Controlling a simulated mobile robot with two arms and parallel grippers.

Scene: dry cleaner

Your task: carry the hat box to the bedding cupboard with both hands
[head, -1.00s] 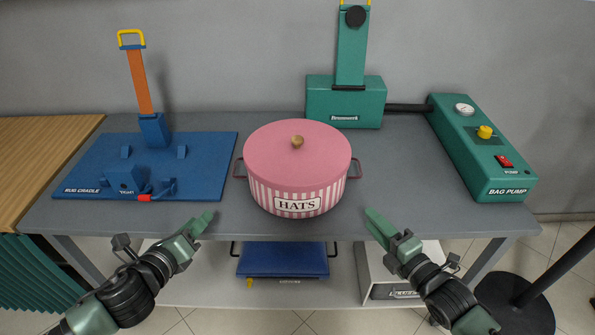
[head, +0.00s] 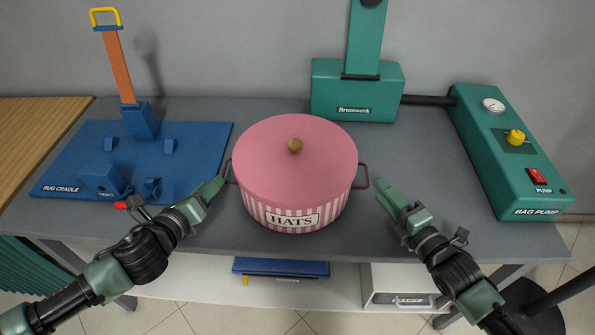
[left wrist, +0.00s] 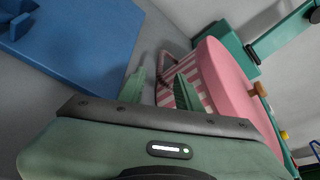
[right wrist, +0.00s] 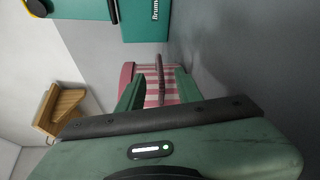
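The hat box (head: 295,170) is a round pink box with striped sides, a "HATS" label, a lid with a wooden knob and a handle on each side. It stands upright on the grey table. My left gripper (head: 218,188) is close to its left handle; in the left wrist view the open fingers (left wrist: 158,88) point at that handle (left wrist: 172,66). My right gripper (head: 385,192) is just right of the right handle (head: 361,177); in the right wrist view its fingers (right wrist: 158,92) are apart, with the handle (right wrist: 161,75) between and beyond them. The bedding cupboard cannot be identified.
The blue rug cradle (head: 75,170) lies left on the grey table (head: 270,248). A green Brumweck device (head: 330,92) stands behind the box, and the green bag pump (head: 490,130) is at the right. A wooden surface (head: 30,135) adjoins at the left.

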